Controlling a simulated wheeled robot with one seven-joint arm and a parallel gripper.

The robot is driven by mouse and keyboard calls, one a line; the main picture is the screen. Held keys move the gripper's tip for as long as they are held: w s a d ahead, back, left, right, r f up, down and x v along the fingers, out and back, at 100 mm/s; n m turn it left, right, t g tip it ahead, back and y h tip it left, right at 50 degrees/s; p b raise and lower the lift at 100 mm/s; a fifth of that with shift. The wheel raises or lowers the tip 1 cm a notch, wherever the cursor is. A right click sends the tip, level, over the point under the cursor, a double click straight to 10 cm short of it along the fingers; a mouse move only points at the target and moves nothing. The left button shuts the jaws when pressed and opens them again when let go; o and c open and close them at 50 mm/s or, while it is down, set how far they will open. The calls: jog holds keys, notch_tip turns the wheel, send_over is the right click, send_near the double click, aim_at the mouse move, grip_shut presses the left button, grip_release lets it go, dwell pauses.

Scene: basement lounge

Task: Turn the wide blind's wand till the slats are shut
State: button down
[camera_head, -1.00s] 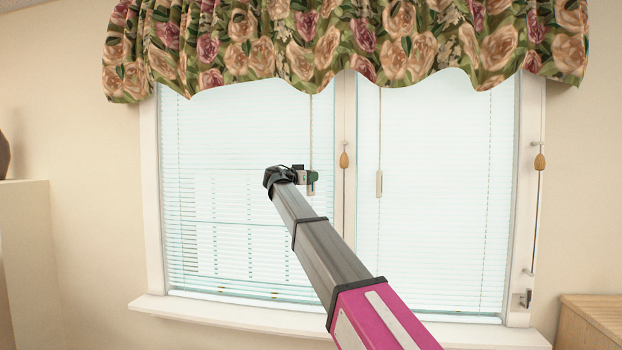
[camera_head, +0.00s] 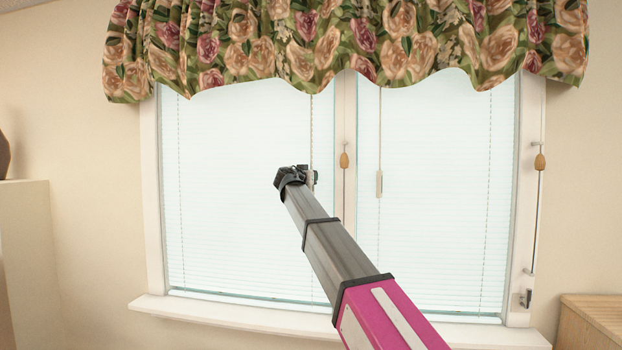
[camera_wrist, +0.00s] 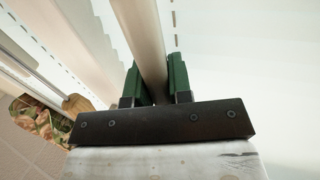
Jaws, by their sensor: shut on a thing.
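The wide blind (camera_head: 235,220) fills the left window pane. Its slats look closed, with no gaps showing between them. Its wand (camera_head: 311,130) hangs near the pane's right edge; in the wrist view it is a pale bar (camera_wrist: 143,35) running between the fingers. My gripper (camera_head: 314,178) is at the wand's lower part. In the wrist view my gripper (camera_wrist: 156,82) has its green fingers on either side of the wand, shut on it. In the head view my arm's end hides part of the fingers.
The narrower blind (camera_head: 435,220) on the right looks closed, with its own wand (camera_head: 379,182). Wooden cord knobs hang at the middle post (camera_head: 344,160) and right frame (camera_head: 540,162). A floral valance (camera_head: 340,45) hangs above; the sill (camera_head: 200,312) juts out below.

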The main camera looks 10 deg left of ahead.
jog(key=c, duration=1)
grip_release()
jog(key=shift+c, duration=0.2)
jog(key=v, duration=1)
jog(key=shift+s+a, duration=0.15)
jog(key=shift+s, duration=0.25)
jog(key=s+d+f+n+g, duration=0.1)
jog(key=d+f+g, duration=0.2)
jog(key=d+f, duration=0.8)
jog(key=s+d+f+n+g+y, duration=0.1)
jog(key=d+f+g, duration=0.35)
jog(key=f, duration=1.15)
jog(key=s+d+f+n+g, duration=0.1)
jog(key=d+f+g, duration=0.1)
jog(key=d+f, duration=1)
jog(key=s+d+f+g+y, duration=0.1)
jog(key=s+d+f, duration=0.3)
jog(key=s+f, duration=0.4)
jog(key=s+d+f+g+y, duration=0.2)
jog(key=s+d+f+g, duration=0.2)
jog(key=s+f, duration=0.4)
jog(key=s+d+f+n+g+y, duration=0.1)
jog(key=s+d+f, duration=0.3)
jog(key=s+f, duration=0.4)
notch_tip(320, 180, down, 4)
jog(key=shift+d+r+g+y, duration=0.2)
jog(key=shift+d+g+y, duration=0.15)
jog(key=shift+g+y, duration=0.35)
